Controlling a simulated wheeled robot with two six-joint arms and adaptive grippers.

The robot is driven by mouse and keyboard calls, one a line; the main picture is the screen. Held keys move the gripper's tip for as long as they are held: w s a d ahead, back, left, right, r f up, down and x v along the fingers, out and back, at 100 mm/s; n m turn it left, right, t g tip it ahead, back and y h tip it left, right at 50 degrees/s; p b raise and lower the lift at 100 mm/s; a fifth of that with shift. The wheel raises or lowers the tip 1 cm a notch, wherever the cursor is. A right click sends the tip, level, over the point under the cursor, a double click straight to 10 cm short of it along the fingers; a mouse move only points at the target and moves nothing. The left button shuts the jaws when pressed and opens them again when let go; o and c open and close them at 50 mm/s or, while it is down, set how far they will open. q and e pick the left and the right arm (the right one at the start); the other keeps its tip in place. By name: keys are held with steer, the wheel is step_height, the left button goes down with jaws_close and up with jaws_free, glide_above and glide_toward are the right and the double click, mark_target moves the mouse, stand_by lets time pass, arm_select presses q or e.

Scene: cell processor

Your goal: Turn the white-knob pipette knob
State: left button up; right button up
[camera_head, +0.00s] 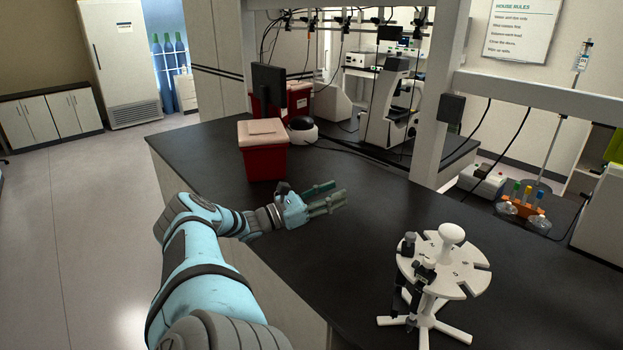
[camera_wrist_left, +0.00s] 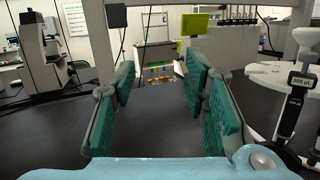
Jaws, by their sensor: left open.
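A white round pipette stand (camera_head: 468,270) stands on the black bench at the front right, with a rounded white knob (camera_head: 452,234) on its top. Dark-bodied pipettes (camera_head: 399,285) hang on its left side; their own knob colours are hard to tell. In the left wrist view, the stand's disc (camera_wrist_left: 268,75) and white knob (camera_wrist_left: 306,40) show at the right edge, with a labelled pipette (camera_wrist_left: 290,108) hanging from it. My left gripper (camera_head: 328,196) is open and empty above the bench, to the left of the stand and apart from it. My right gripper is not in view.
A red bin (camera_head: 263,155) stands on the bench behind my left gripper. A microscope (camera_head: 390,110) stands at the back. An orange rack with coloured tubes (camera_head: 522,207) stands at the right. The bench between gripper and stand is clear.

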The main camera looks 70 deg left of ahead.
arm_select(q)
steer(key=s+a+f+n+y, duration=0.2)
steer(key=a+n+y, duration=0.2)
steer(key=a+y, duration=0.1)
steer(key=shift+s+a+y, duration=0.3)
steer(key=shift+s+a, duration=0.05)
steer(key=shift+a, duration=0.15)
